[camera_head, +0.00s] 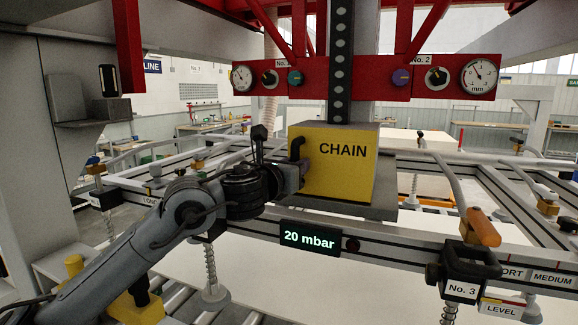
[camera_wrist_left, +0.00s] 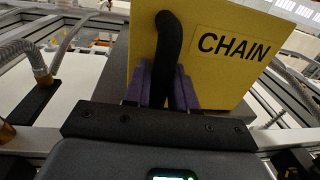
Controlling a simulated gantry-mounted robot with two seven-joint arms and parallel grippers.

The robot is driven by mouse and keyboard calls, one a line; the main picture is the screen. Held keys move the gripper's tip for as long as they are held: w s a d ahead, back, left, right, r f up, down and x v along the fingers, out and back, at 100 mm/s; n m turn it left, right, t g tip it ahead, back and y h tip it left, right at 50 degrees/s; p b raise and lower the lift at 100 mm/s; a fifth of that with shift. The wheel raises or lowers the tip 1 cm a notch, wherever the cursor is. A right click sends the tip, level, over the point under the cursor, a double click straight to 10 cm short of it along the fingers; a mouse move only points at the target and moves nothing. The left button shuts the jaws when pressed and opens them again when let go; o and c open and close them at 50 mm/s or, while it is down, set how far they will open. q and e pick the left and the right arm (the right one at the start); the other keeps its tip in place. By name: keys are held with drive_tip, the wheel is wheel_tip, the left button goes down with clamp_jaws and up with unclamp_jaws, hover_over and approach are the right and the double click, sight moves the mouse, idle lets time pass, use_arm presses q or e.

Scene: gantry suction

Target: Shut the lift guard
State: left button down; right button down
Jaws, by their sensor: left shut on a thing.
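The lift guard is a yellow box marked CHAIN (camera_head: 345,160), around the foot of the dark chain column (camera_head: 341,60). It also fills the top of the left wrist view (camera_wrist_left: 228,75). Its black curved handle (camera_wrist_left: 168,45) stands out from the face beside the lettering. My left gripper (camera_head: 298,168) reaches in from the left. Its purple fingers (camera_wrist_left: 162,90) are shut around the handle. I cannot tell whether the guard is fully closed. My right gripper is not in view.
A red beam (camera_head: 420,78) with gauges and knobs crosses above the guard. A grey suction frame (camera_head: 400,238) with hoses and cups spreads below, with a 20 mbar display (camera_head: 309,239) in front.

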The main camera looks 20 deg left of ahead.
use_arm(q)
drive_tip(key=c, duration=1.4)
unclamp_jaws()
drive_tip(key=shift+f, duration=0.15)
drive_tip(key=shift+o, duration=1.4)
drive_tip(key=shift+w, duration=0.1)
drive_tip(key=shift+o, duration=0.2)
drive_tip(key=shift+r, duration=0.2)
drive_tip(key=shift+s, duration=0.25)
drive_tip(key=s+a, duration=0.1)
drive_tip(key=s, duration=0.9)
drive_tip(key=shift+a+p, duration=0.15)
drive_tip(key=shift+p, duration=0.15)
drive_tip(key=shift+f, duration=0.1)
